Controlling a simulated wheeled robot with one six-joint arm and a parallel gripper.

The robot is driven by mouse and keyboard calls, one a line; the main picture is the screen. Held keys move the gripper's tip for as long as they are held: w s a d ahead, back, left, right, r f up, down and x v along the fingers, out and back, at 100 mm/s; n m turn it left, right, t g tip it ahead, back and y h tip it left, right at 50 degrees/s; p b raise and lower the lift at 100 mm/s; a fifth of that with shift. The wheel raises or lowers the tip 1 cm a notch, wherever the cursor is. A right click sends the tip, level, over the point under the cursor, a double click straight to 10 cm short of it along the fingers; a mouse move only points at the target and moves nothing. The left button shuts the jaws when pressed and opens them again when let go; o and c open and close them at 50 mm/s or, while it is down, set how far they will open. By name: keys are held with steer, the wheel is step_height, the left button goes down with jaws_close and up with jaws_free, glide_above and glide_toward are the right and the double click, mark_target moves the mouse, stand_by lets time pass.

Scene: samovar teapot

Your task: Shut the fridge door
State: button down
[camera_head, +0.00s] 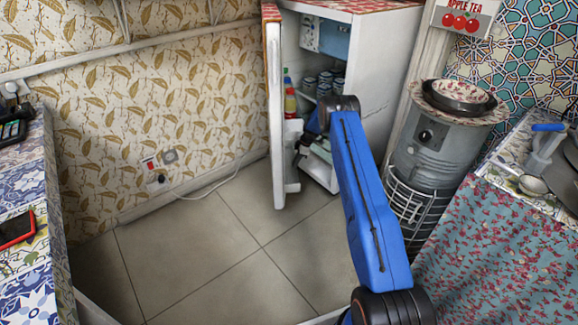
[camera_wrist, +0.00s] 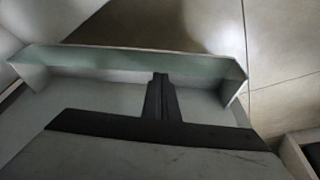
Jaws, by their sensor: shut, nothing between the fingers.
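The fridge (camera_head: 375,85) stands against the back wall. Its white door (camera_head: 275,120) is wide open and seen almost edge-on. A bottle stands on the door's inner side, and several cans show inside the fridge. My gripper (camera_head: 303,148) is by the lower inner side of the door, between door and fridge body, partly hidden by my blue arm. In the wrist view my gripper (camera_wrist: 160,80) is shut and empty, its fingertips at a pale greenish door shelf (camera_wrist: 130,62). I cannot tell whether they touch it.
A grey metal stove (camera_head: 430,150) with a pan on top stands right of the fridge. Tiled counters flank the scene, the left one with a red phone (camera_head: 16,230). The tiled floor (camera_head: 220,235) left of the door is clear, with a white cable along the wall.

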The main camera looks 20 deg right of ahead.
steer(key=shift+d, duration=1)
